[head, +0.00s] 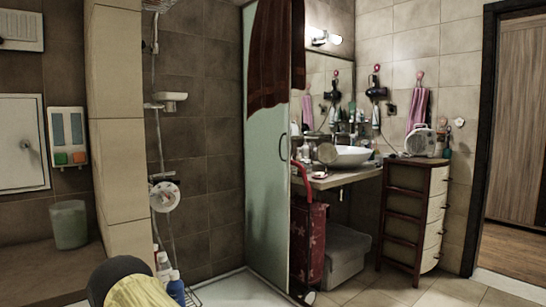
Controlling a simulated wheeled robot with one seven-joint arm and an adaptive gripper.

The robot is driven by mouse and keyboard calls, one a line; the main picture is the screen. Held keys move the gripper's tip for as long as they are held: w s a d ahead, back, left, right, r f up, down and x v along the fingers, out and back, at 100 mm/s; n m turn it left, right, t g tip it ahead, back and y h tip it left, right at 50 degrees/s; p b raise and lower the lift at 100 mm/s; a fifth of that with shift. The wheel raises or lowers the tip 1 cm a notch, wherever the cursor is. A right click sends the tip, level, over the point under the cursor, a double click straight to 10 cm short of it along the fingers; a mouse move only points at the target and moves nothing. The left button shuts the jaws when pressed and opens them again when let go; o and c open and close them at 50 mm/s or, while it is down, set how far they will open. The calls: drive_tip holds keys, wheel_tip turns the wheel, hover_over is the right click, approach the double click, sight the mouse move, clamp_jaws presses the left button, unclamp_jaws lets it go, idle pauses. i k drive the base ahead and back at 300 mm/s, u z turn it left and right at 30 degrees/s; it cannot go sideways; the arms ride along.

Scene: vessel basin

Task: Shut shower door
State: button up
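The shower door (266,190) is a tall frosted glass panel near the middle of the head view. It stands at the right side of the shower, running from back to front. A dark curved handle (283,151) is near its right, nearer edge. A dark red cloth (275,55) hangs over its top and hides the upper glass. The front of the shower, between the tiled pillar and the door, is uncovered. I do not see my gripper in this view.
A white shower tray (238,287) lies at the door's foot. A tiled pillar (118,130) stands left. Bottles (174,286) and a black and yellow rounded shape (122,284) are low in front. Right of the door are a red patterned cloth (308,240), washbasin (343,156) and cabinet (412,220).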

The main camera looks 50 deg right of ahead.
sight(268, 139)
drive_tip(key=z, duration=1.8)
